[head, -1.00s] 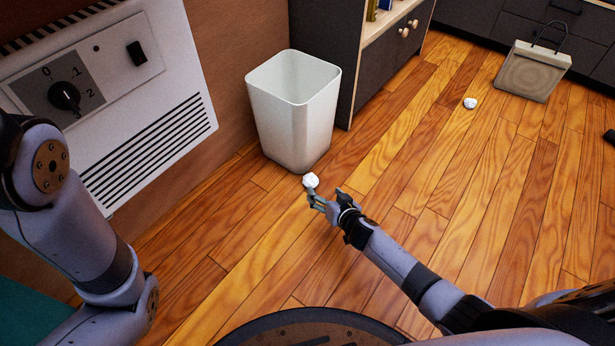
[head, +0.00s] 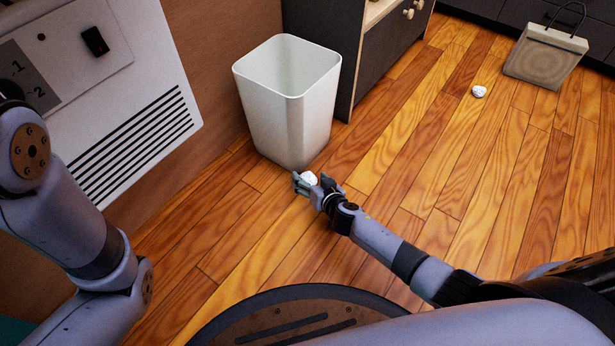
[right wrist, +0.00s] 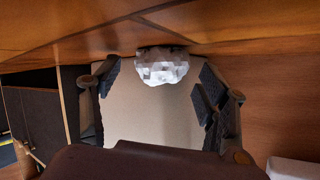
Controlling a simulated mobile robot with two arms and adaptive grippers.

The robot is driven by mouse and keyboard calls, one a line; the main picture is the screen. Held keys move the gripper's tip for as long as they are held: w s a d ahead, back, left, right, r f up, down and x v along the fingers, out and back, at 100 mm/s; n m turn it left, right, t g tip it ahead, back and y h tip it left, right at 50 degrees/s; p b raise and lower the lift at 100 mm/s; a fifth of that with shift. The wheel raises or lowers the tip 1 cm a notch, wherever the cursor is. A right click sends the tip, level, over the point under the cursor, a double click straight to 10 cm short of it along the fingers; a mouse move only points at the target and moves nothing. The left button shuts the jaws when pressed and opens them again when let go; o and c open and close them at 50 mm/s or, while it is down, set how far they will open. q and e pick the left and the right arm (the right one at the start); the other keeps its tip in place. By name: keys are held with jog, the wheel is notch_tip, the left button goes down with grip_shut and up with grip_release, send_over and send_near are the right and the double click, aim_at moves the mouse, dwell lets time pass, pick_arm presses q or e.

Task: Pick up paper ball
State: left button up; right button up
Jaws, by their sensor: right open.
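A crumpled white paper ball (head: 309,178) lies on the wooden floor just in front of the white bin. My right gripper (head: 312,184) is open at the ball, with its fingers around it in the head view. In the right wrist view the paper ball (right wrist: 162,65) sits between the two spread fingers of the gripper (right wrist: 165,95), with gaps on both sides, and the bin's pale wall fills the space behind it. A second paper ball (head: 479,91) lies on the floor farther right. My left arm shows at the left; its gripper is out of view.
The empty-looking white bin (head: 290,115) stands close behind the near ball. A dark cabinet (head: 375,55) is behind the bin, and a beige paper bag (head: 545,58) stands at the back right. A white heater panel (head: 120,110) is at the left. The floor to the right is mostly clear.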

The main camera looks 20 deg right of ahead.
jog(key=c, duration=0.8)
jog(key=shift+c, duration=0.2)
jog(key=shift+r, duration=0.1)
